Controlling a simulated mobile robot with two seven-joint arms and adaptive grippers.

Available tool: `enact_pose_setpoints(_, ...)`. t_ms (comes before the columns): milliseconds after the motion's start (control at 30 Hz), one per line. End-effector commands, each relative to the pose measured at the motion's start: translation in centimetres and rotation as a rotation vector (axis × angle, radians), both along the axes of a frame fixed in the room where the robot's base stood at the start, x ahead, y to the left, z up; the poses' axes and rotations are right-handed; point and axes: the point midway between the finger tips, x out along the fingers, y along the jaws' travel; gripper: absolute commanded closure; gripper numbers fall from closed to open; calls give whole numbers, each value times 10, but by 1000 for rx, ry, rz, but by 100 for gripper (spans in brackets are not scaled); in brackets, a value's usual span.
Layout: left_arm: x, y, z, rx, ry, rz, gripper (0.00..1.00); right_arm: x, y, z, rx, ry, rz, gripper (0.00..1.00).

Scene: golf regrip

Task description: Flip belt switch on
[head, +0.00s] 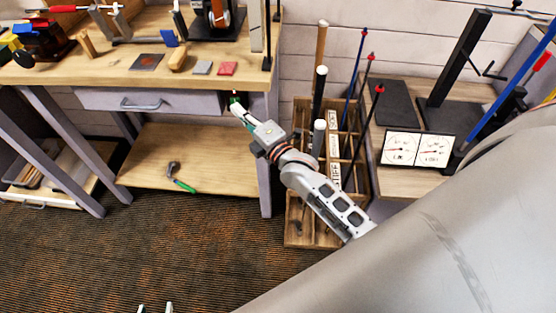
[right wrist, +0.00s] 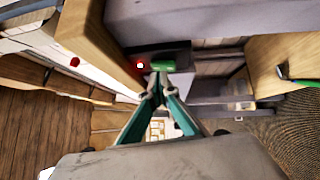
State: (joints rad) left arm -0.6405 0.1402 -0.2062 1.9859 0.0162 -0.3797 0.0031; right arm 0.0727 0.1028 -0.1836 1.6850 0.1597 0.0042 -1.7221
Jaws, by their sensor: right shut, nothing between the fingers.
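The belt switch shows in the right wrist view as a dark box with a green rocker or button (right wrist: 163,66) and a glowing red light (right wrist: 140,65) to its left, below the bench top's edge. My right gripper (right wrist: 160,84) is shut and empty. Its fingertips are right at the green part, but I cannot tell if they touch it. In the head view my right gripper (head: 236,104) reaches to the right end of the workbench, beside the drawer, and largely hides the switch. Only two pale fingertips of my left gripper (head: 154,309) show at the bottom edge, apart and empty.
The workbench (head: 110,78) carries a grinder-like machine (head: 212,20), sanding blocks and tools. A green-handled hammer (head: 180,177) lies on its lower shelf. A wooden rack (head: 300,215) of golf clubs stands beside my right arm. A scale display (head: 417,149) is further right.

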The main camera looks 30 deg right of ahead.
Motion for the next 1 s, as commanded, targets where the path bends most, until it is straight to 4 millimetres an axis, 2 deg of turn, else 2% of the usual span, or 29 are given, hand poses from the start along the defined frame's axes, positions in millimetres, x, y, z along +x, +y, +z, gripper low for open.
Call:
enact_pose_setpoints(33, 2, 0, 4, 0, -7, 0, 60, -10, 8, -2, 5, 4, 2, 100)
enact_pose_setpoints(167, 4, 0, 7, -1, -10, 1, 60, -29, 19, -2, 5, 2, 1, 100)
enact_pose_setpoints(733, 6, 0, 12, -1, -16, 0, 60, -131, 0, -12, 1, 3, 1, 100)
enact_pose_setpoints(1000, 12, 0, 29, -1, -34, 0, 60, -153, 4, -42, 262, 184, 13, 100)
